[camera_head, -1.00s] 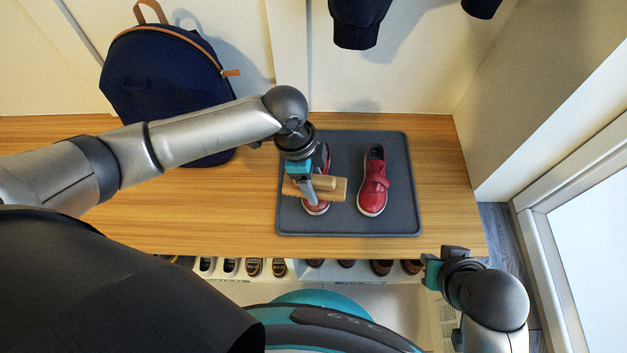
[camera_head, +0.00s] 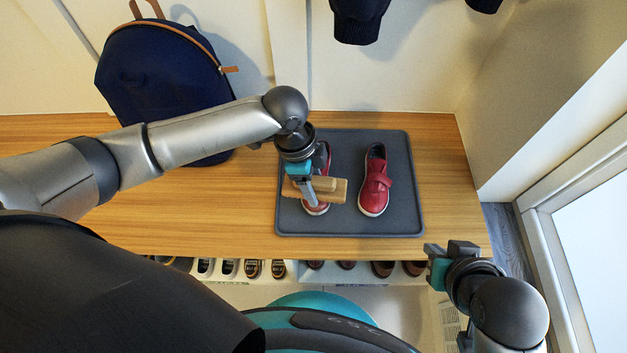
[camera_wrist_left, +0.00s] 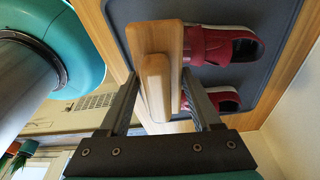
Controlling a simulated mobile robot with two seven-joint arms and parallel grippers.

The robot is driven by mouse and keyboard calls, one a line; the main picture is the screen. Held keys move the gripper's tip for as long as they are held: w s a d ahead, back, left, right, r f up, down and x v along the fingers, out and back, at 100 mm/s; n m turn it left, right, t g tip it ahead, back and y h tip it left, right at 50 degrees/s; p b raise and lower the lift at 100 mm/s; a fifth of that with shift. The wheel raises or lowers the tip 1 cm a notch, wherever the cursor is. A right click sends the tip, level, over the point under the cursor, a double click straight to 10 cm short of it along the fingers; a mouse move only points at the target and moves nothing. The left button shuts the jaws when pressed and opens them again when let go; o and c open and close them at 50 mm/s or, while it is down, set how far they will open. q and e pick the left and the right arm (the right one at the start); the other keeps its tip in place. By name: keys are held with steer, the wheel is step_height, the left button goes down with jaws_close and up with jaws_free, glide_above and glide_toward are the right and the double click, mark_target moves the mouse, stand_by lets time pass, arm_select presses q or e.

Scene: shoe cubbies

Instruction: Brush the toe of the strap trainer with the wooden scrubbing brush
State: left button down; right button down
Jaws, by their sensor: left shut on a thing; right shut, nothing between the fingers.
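Two red strap trainers stand side by side on a dark grey mat (camera_head: 400,222). The right trainer (camera_head: 374,182) is in full view. The left trainer (camera_head: 318,208) is mostly hidden under my left gripper and the brush. My left gripper (camera_head: 308,188) is shut on the wooden scrubbing brush (camera_head: 334,192), which lies crosswise over the left trainer's near end, its toe. The brush (camera_wrist_left: 158,75) also shows between the fingers in the left wrist view, close beside one red trainer (camera_wrist_left: 215,45). I cannot tell if it touches. My right gripper (camera_head: 432,255) is shut and empty off the bench's front right corner.
The wooden bench (camera_head: 180,215) has free room left of the mat. A navy backpack (camera_head: 160,75) stands at the back left. Several shoes (camera_head: 252,268) sit in cubbies below the bench front. Dark clothing (camera_head: 358,20) hangs above. A wall closes the right side.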

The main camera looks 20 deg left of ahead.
arm_select(q)
steer(key=shift+a+b+x, duration=0.15)
steer(key=shift+b+x, duration=0.2)
steer(key=shift+x, duration=0.35)
steer(key=shift+a+b+x, duration=0.15)
steer(key=shift+b+x, duration=0.2)
steer(key=shift+x, duration=0.35)
steer(key=shift+w, duration=0.1)
